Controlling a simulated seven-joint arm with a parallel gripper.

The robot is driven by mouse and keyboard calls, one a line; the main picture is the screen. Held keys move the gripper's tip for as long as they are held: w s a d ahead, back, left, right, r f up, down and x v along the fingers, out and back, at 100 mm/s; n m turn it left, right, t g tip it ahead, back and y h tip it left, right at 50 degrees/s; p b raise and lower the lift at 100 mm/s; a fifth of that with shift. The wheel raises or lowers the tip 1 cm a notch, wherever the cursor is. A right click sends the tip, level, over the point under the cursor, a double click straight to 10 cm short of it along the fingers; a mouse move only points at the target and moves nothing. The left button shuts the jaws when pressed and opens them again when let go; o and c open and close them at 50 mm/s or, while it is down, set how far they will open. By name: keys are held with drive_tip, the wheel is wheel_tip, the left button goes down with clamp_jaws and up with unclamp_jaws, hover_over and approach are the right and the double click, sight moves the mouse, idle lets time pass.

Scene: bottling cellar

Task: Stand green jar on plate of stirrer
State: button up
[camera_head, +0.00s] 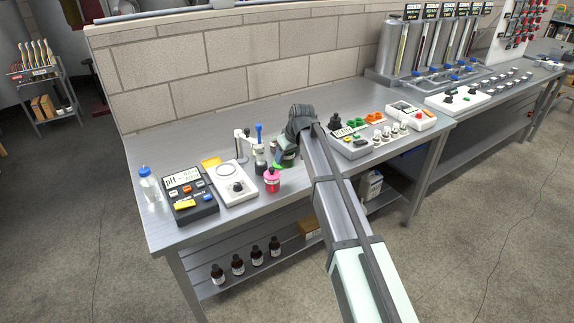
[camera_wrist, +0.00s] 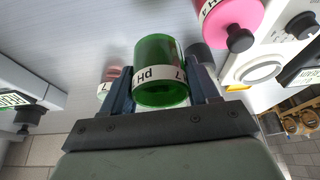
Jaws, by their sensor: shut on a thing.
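The green jar (camera_wrist: 160,72), with a white "pH 7" label, sits between the two dark fingers of my gripper (camera_wrist: 162,88) in the wrist view. The fingers are shut on its sides. In the head view my gripper (camera_head: 284,158) is over the bench, right of the stirrer (camera_head: 235,184), and mostly hides the jar; a bit of green (camera_head: 277,166) shows. The stirrer is a white box with a round plate (camera_head: 227,169) and a dark knob. The plate looks empty. In the wrist view the round plate (camera_wrist: 258,70) is right of the jar, apart from it.
A pink jar (camera_head: 272,180) stands between my gripper and the stirrer's right side. Bottles and a stand (camera_head: 241,146) are behind. A pH meter (camera_head: 189,197) and a wash bottle (camera_head: 149,184) are at left. A grey device (camera_head: 350,143) stands to the right.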

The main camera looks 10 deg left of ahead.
wheel_tip(320, 180, up, 3)
drive_tip(key=shift+r, duration=0.2)
drive_tip(key=shift+s+d+r, duration=0.15)
drive_tip(key=shift+d+r, duration=0.1)
drive_tip(key=shift+d, duration=0.05)
drive_tip(key=s+d+r+m+t+h, duration=0.1)
drive_tip(key=s+d+r+m, duration=0.2)
drive_tip(key=d, duration=0.6)
drive_tip(key=s+d+m+h, duration=0.2)
drive_tip(key=s+d+m, duration=0.2)
drive_tip(key=d, duration=0.5)
drive_tip(key=s+d+r+m+t+h, duration=0.1)
drive_tip(key=s+d+r+m, duration=0.2)
drive_tip(key=d, duration=0.6)
drive_tip(key=shift+w+a+f+n+g+y, duration=0.55)
drive_tip(key=shift+a+f+n, duration=1.15)
drive_tip(key=shift+a, duration=6.5)
drive_tip(key=shift+w+a+f+n+g+y, duration=0.1)
drive_tip(key=shift+w+a+f+n+y, duration=1.2)
drive_tip(key=shift+a, duration=6.85)
drive_tip(key=shift+w+a+f+n+g+y, duration=0.3)
drive_tip(key=shift+a+f+n, duration=1.75)
drive_tip(key=shift+a, duration=6.15)
drive_tip(key=shift+w+f, duration=0.2)
drive_tip(key=shift+f, duration=0.8)
